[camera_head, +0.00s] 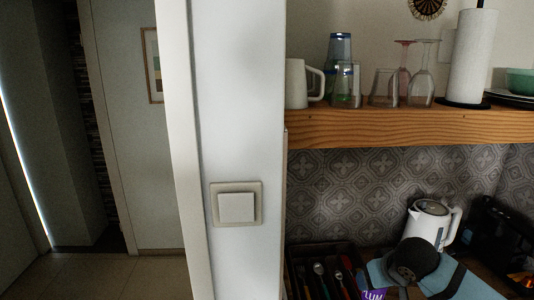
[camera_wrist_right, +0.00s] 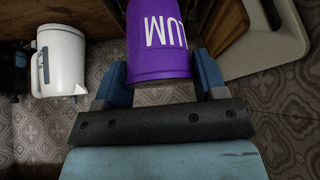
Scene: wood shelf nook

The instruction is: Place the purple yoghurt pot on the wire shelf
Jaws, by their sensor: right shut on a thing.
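The purple yoghurt pot (camera_wrist_right: 157,42) with white lettering is between the two blue fingers of my right gripper (camera_wrist_right: 160,75) in the right wrist view. The fingers are shut on its sides. In the head view only a small lettered part of the pot (camera_head: 373,294) shows at the bottom edge, beside my right gripper and wrist; the rest is cut off. I cannot make out a wire shelf in either view. My left gripper is not in view.
A wooden shelf (camera_head: 420,126) holds a white mug (camera_head: 297,83), several glasses and a paper towel roll (camera_head: 470,55). Below are a white kettle (camera_head: 430,225), a dark cutlery tray (camera_head: 300,262) and a black appliance (camera_head: 500,240). The kettle also shows in the wrist view (camera_wrist_right: 62,62).

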